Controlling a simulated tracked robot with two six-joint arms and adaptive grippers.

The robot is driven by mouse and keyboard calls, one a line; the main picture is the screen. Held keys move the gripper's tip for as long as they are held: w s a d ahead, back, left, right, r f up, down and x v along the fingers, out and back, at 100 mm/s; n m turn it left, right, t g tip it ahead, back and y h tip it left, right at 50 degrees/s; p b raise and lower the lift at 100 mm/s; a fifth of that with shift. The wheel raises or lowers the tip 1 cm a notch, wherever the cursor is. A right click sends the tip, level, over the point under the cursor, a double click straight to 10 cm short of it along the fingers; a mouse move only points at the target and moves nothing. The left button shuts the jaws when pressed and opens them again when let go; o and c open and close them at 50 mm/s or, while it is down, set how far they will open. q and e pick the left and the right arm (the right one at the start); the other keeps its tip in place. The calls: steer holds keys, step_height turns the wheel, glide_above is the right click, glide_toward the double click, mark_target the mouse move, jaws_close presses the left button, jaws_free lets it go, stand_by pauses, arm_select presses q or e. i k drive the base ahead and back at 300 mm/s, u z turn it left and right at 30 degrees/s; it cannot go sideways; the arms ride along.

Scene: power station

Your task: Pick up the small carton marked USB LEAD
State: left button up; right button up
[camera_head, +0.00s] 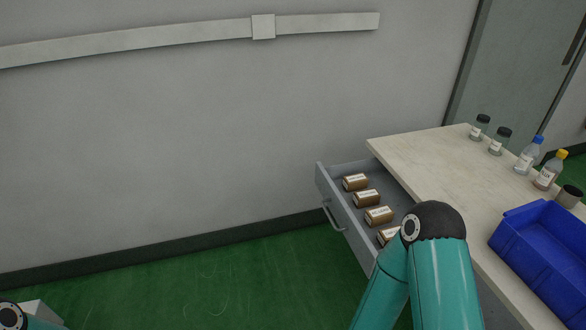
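An open drawer (343,209) sticks out to the left of the cabinet. Inside it lie several small brown cartons with white labels in a row: a rearmost carton (355,183), a second carton (367,199), a third carton (379,216) and a nearer carton (388,236) partly hidden by my arm. The label print is too small to read, so I cannot tell which one is marked USB LEAD. A teal arm of mine covers the near end of the drawer. Neither gripper is in view.
The cabinet top (425,165) carries several bottles and jars, among them a blue-capped bottle (529,157) and a yellow-capped bottle (550,172), and a blue bin (545,255). The green floor (230,280) left of the drawer is clear. A grey wall stands behind.

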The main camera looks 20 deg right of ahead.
mark_target(356, 181)
steer(key=u, duration=0.1)
steer(key=i, duration=1.55)
steer(key=z, duration=0.8)
